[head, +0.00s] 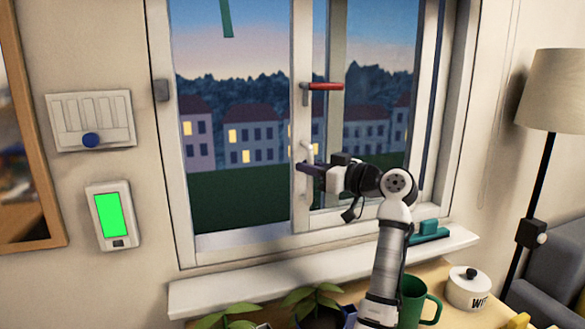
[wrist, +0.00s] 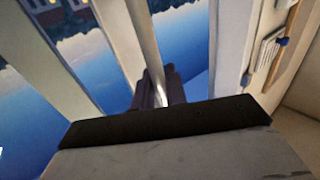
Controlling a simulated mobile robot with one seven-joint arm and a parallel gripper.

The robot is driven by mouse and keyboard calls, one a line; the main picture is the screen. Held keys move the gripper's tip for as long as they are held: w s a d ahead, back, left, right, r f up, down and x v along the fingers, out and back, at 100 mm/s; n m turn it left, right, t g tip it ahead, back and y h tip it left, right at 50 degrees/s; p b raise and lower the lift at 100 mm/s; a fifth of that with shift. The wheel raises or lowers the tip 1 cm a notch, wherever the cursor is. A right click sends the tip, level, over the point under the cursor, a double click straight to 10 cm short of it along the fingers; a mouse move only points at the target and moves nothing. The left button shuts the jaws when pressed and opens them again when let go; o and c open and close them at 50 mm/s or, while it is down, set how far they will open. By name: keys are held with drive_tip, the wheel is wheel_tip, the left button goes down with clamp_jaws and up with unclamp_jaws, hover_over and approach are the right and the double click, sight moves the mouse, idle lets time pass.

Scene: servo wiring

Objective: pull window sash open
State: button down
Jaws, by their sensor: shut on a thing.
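The window sash (head: 303,125) is the right-hand, white-framed pane in the head view. A red lever (head: 325,86) sticks out level to the right from its left upright. Lower on the same upright is a white pull handle (head: 309,150). My gripper (head: 308,168) is shut on this pull handle, reaching in from the right. In the wrist view the dark fingers (wrist: 165,88) close around a pale upright bar (wrist: 160,97). The fingertips partly hide the handle. I cannot tell exactly how far the sash stands from its frame.
A white sill (head: 225,290) runs below the window, with a teal object (head: 430,231) at its right. Potted plants (head: 318,303), a green mug (head: 412,300) and a white lidded jar (head: 468,290) stand on the table below. A floor lamp (head: 560,90) is at the right.

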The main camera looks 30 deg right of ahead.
drive_tip(key=shift+s+d+f, duration=0.1)
drive_tip(key=shift+s+d, duration=0.05)
drive_tip(key=shift+d, duration=0.35)
drive_tip(key=shift+s+d, duration=0.15)
drive_tip(key=shift+d, duration=0.3)
drive_tip(key=c, duration=1.5)
unclamp_jaws()
drive_tip(key=b+v, duration=0.4)
drive_tip(key=v, duration=1)
